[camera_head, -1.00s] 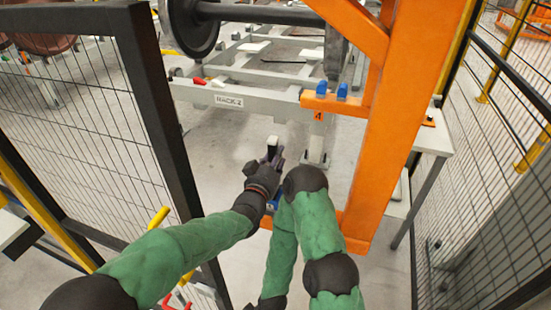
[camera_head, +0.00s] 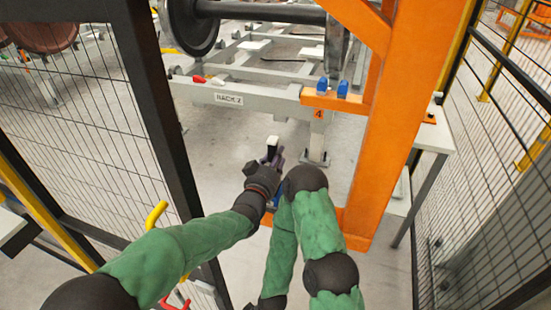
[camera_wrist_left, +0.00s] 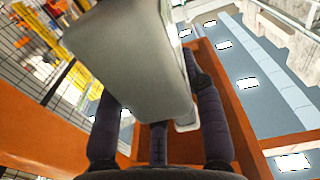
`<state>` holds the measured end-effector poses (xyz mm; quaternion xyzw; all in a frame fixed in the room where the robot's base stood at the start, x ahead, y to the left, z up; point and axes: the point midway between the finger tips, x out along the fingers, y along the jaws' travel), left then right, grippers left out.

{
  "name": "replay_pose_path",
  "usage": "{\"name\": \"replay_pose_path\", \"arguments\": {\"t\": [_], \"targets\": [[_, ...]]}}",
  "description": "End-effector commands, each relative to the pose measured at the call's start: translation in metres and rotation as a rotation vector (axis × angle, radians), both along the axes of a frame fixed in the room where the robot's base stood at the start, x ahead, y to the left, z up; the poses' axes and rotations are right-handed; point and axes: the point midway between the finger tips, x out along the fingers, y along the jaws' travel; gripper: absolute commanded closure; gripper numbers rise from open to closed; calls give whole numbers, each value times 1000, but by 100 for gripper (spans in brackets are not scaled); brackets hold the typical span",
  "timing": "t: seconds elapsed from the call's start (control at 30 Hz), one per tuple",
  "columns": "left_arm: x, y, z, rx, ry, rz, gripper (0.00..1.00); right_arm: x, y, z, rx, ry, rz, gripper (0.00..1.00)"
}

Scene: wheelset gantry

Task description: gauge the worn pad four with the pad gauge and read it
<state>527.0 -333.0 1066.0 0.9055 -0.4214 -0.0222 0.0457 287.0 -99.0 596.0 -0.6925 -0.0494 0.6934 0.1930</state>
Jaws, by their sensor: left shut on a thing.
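My left gripper (camera_head: 270,158) is shut on a pale grey block-shaped piece (camera_head: 272,141), which I take to be the pad gauge. In the left wrist view the grey piece (camera_wrist_left: 135,65) stands between the dark fingers and hides much of what lies beyond. Two blue pads (camera_head: 322,86) (camera_head: 342,90) sit on an orange bracket marked 4, up and right of the gripper and apart from it. Which is the worn one I cannot tell.
The orange gantry post (camera_head: 395,130) stands right of the gripper. A blue part (camera_head: 277,190) low by the post is mostly hidden by my arms. Grey rack 2 (camera_head: 262,99) stands behind, under a wheelset (camera_head: 188,25). Mesh fence (camera_head: 85,130) lies left, a side table (camera_head: 432,138) right.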

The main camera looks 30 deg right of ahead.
Motion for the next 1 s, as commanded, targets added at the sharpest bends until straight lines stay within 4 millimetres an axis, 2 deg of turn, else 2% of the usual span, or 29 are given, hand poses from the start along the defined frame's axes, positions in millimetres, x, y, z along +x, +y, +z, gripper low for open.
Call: {"name": "replay_pose_path", "arguments": {"t": [0.63,1.0], "targets": [[0,0,-9,-2,-3,0,100,0,0,-10,0,0,0,49],[0,0,-10,-1,-1,0,100,0,0,-9,0,0,0,49]]}}
